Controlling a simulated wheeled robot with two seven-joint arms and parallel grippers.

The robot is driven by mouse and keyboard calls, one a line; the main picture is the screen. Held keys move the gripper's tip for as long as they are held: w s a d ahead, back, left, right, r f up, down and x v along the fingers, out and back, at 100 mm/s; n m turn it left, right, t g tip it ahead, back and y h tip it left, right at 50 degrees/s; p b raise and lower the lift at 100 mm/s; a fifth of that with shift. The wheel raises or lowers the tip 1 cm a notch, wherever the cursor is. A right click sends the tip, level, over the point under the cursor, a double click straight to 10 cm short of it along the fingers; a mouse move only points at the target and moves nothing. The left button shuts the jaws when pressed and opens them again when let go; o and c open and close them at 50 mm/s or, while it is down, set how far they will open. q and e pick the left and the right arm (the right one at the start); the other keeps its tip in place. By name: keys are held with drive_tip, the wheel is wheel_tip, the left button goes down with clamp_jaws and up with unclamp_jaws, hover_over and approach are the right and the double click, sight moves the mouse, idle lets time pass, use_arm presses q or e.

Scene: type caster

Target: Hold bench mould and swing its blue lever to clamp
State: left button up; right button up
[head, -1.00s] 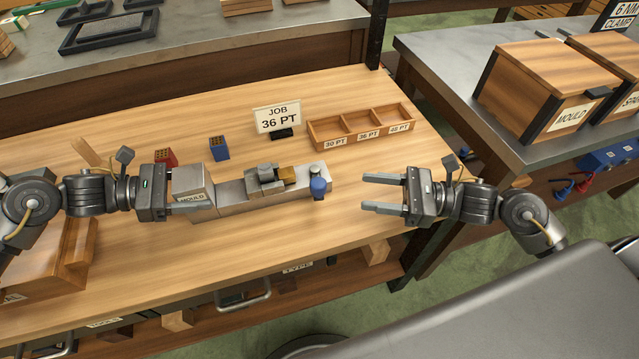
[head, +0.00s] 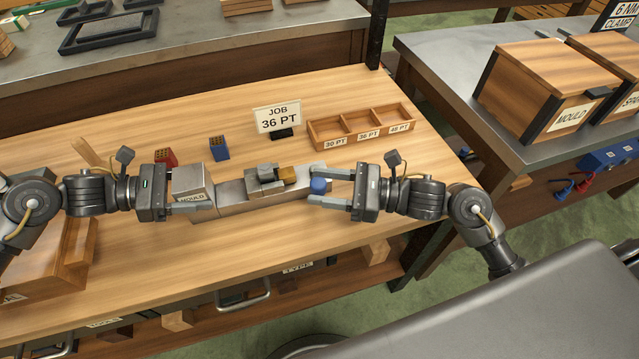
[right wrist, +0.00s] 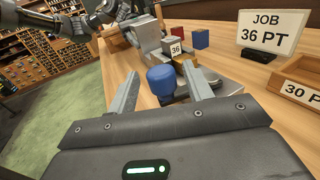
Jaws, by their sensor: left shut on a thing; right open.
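The bench mould (head: 230,195) is a grey metal block lying lengthwise on the wooden bench, with a labelled left end and small blocks on its middle. My left gripper (head: 187,192) is shut on the mould's left end. The blue lever knob (head: 318,186) is at the mould's right end. My right gripper (head: 325,187) is open with its fingers on either side of the knob. In the right wrist view the blue knob (right wrist: 161,80) lies between the open fingertips (right wrist: 163,85), and I see no clear contact. A block marked 36 (right wrist: 175,48) sits on the mould beyond it.
A JOB 36 PT sign (head: 277,119) and a three-part wooden tray (head: 362,127) stand behind the mould. A blue block (head: 219,148) and a red block (head: 166,157) stand at the back left. The bench front is clear.

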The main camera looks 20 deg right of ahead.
drive_tip(key=shift+w+a, duration=0.25)
drive_tip(key=shift+a, duration=0.3)
drive_tip(key=c, duration=0.9)
